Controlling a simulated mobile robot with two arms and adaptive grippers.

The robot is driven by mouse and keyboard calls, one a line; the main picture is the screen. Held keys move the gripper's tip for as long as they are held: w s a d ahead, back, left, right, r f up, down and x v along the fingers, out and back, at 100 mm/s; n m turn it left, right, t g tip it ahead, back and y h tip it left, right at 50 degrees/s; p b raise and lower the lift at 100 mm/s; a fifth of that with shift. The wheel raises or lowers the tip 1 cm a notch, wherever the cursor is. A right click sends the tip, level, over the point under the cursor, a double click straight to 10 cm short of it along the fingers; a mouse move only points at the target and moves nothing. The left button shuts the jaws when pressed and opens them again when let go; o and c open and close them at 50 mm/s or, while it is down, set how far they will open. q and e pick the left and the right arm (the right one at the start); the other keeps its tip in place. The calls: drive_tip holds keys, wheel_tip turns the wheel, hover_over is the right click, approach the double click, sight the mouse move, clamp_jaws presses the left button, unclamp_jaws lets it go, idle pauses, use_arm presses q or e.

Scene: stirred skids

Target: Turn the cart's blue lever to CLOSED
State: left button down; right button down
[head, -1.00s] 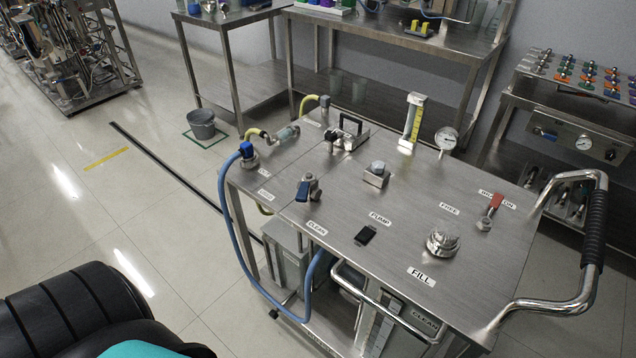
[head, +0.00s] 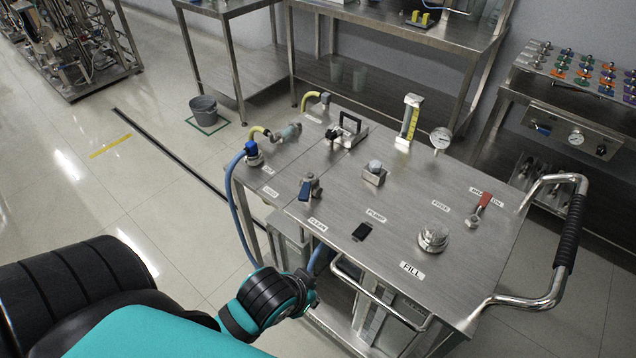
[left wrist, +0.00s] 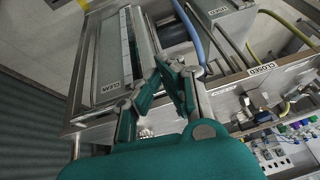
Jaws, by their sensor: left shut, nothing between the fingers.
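The blue lever (head: 304,193) sits on a small metal valve on the steel cart top (head: 335,205), near its left front edge. Its blue handle points toward the front edge, and a small label (head: 317,225) lies just in front of it. My left gripper (head: 312,292) is below and in front of the lever, beside the cart's front edge and apart from the lever. My right gripper is not in view.
A blue hose (head: 238,205) hangs at the cart's left end and also runs close to my left gripper. A metal front rail (head: 375,292) is right of the gripper. A black-gripped handle (head: 568,235) is at the cart's right end.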

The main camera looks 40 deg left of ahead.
use_arm(q)
drive_tip(key=w+d+r+t+h, duration=0.2)
drive_tip(key=w+r+t, duration=1)
drive_tip(key=w+r, duration=0.75)
drive_tip(key=w+d+r+m+t+h, duration=0.2)
drive_tip(key=w+d+r+m+h, duration=0.1)
drive_tip(key=d+r+m+h, duration=0.3)
drive_tip(key=m+g+y, duration=0.4)
drive_tip(key=m+g, duration=0.1)
drive_tip(key=g, duration=1.3)
hover_over(308, 185)
drive_tip(key=d, duration=0.4)
wheel_tip(308, 185, down, 10)
drive_tip(key=p+x, duration=0.2)
drive_tip(key=x, duration=0.8)
drive_tip(key=shift+s+d+f, duration=0.1)
drive_tip(key=shift+s+f, duration=0.05)
drive_tip(key=a, duration=0.1)
drive_tip(key=s+a+p, duration=0.1)
drive_tip(key=a, duration=0.1)
drive_tip(key=shift+s+a, duration=0.15)
drive_tip(key=shift+s, duration=0.15)
drive_tip(key=shift+s+a, duration=0.2)
drive_tip(key=shift+a, duration=0.05)
